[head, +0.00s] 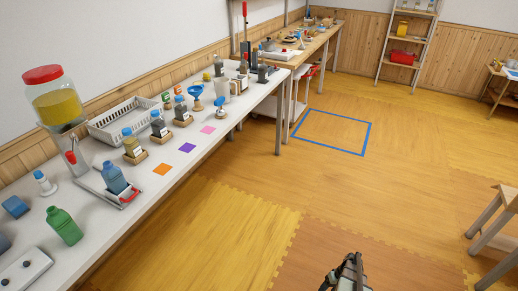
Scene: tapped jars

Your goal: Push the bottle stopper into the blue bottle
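A blue bottle (115,179) stands in a low grey holder with a red handle, near the front edge of the white table. Its top looks lighter blue, and I cannot tell whether its mouth is open. I cannot single out the bottle stopper for sure. A small white piece with a grey-blue top (45,184) stands left of the blue bottle. My gripper (346,274) shows at the bottom edge, over the floor, far right of the bottle and away from the table. Its fingers are too small and cut off to tell open from shut.
The white table (90,215) also carries a green bottle (64,225), a large red-lidded jar (54,95), a white basket (118,122) and several small jars on wooden blocks. Coloured squares lie along its front. The floor (270,200) beside it is clear.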

